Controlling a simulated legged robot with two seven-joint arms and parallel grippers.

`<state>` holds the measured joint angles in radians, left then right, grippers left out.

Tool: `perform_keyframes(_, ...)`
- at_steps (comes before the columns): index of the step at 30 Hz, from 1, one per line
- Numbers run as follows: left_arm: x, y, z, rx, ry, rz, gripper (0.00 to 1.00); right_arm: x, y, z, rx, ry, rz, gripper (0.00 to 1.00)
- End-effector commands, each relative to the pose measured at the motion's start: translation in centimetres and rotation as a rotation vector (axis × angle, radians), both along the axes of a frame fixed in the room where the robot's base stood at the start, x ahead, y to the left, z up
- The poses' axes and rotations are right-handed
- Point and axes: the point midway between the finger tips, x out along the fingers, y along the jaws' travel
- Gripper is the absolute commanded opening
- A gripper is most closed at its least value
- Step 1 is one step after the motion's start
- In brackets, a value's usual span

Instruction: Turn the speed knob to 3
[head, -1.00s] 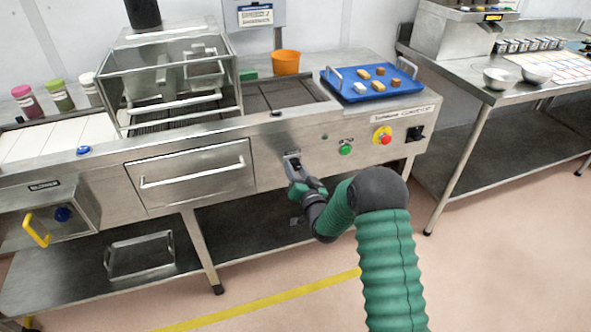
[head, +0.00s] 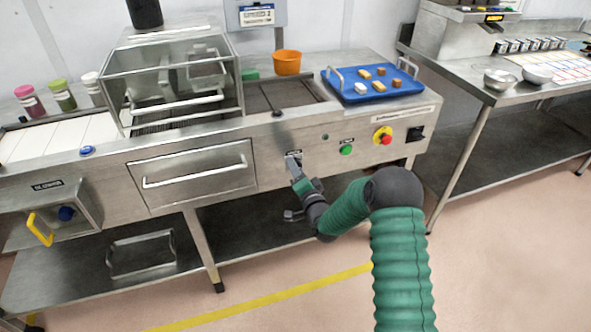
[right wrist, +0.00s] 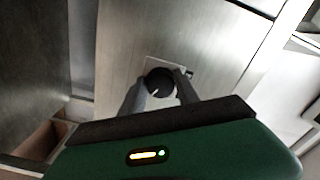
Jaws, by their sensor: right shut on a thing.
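The speed knob (right wrist: 159,83) is a round black dial with a white pointer line, on a small plate on the machine's steel front panel. In the right wrist view the pointer slants toward the lower left; the scale numbers cannot be read. My right gripper (right wrist: 158,90) is shut on the knob, one finger on each side of it. In the head view my right gripper (head: 294,163) is at the front panel and hides the knob. My left gripper is not in view.
Right of the knob on the panel are a green button (head: 346,150) and a red emergency button on yellow (head: 383,137). A drawer (head: 192,176) with a long handle is to the left. A blue tray (head: 347,97) stands on top of the machine.

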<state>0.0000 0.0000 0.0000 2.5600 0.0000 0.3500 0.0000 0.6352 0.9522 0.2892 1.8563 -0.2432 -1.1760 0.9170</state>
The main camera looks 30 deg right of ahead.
Motion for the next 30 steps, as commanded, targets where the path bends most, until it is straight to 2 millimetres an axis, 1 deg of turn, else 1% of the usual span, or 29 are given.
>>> perform_keyframes(1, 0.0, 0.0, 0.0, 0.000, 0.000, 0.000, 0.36, -0.2, -0.4, -0.1, 0.001, 0.002, -0.009, 0.00)
perform_keyframes(9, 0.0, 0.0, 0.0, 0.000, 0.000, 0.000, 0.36, -0.2, -0.5, -0.1, 0.002, 0.002, -0.010, 0.00)
perform_keyframes(10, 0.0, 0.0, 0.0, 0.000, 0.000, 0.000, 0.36, -0.2, -0.5, -0.1, 0.002, 0.002, -0.010, 0.39)
perform_keyframes(15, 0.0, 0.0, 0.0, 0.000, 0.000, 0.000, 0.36, -0.1, -0.3, -0.1, 0.001, 0.002, -0.007, 0.59)
perform_keyframes(23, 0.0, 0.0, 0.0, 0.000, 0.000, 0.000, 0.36, -0.1, -0.1, -0.1, 0.000, 0.002, -0.003, 0.59)
perform_keyframes(25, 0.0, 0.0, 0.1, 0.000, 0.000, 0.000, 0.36, -0.4, 0.0, -0.1, 0.001, 0.003, -0.003, 0.59)
perform_keyframes(28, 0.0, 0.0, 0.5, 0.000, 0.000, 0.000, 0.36, -1.6, 0.3, 0.0, 0.002, 0.005, -0.002, 0.59)
perform_keyframes(30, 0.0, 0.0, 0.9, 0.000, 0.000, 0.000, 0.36, -3.2, 0.6, 0.1, 0.002, 0.005, -0.003, 0.59)
